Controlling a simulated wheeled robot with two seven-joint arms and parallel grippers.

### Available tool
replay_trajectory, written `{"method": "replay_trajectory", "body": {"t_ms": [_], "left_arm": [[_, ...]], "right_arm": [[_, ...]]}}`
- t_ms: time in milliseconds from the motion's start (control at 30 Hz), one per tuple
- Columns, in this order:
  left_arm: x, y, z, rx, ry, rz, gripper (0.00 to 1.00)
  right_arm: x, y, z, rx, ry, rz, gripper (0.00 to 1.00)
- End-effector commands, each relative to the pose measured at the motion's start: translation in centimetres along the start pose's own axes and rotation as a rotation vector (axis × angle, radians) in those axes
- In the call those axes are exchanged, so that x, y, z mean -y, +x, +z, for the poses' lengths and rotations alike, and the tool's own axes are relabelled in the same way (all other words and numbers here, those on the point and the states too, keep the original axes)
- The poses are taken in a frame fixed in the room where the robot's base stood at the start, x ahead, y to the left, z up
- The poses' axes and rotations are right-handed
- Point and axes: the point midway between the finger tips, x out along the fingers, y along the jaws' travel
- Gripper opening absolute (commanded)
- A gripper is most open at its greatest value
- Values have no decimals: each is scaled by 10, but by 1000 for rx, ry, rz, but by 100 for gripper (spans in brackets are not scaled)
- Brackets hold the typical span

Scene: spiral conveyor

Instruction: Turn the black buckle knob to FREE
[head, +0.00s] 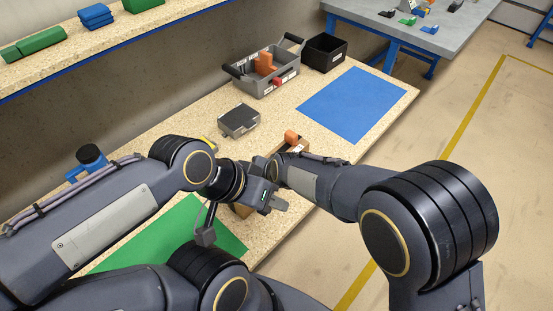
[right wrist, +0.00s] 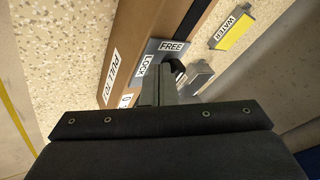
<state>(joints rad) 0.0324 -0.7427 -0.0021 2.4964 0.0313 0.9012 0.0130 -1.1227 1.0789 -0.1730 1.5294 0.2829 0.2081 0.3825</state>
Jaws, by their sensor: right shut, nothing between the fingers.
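The brown box (head: 241,211) stands on the bench, mostly behind my arms. In the right wrist view a grey plate (right wrist: 153,54) on it carries the labels LOCK and FREE. The black buckle knob (right wrist: 179,67) shows partly beside the plate, near the FREE label. My right gripper (right wrist: 158,78) is shut and empty, its tips close beside the knob; contact cannot be told. In the head view the right gripper is hidden behind my left wrist. My left gripper (head: 276,201) is over the box; its finger opening is unclear.
A green mat (head: 180,235) and a blue mat (head: 352,104) lie on the bench. A grey tote (head: 266,84), a black bin (head: 325,53) and a dark grey case (head: 239,120) stand behind.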

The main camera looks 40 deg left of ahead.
Motion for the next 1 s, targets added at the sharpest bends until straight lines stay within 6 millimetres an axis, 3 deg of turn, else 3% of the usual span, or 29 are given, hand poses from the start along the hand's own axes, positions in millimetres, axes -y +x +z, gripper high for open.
{"method": "replay_trajectory", "body": {"t_ms": [1000], "left_arm": [[0,1,0,0,0,0,36]], "right_arm": [[6,6,-6,1,-1,0,0]]}}
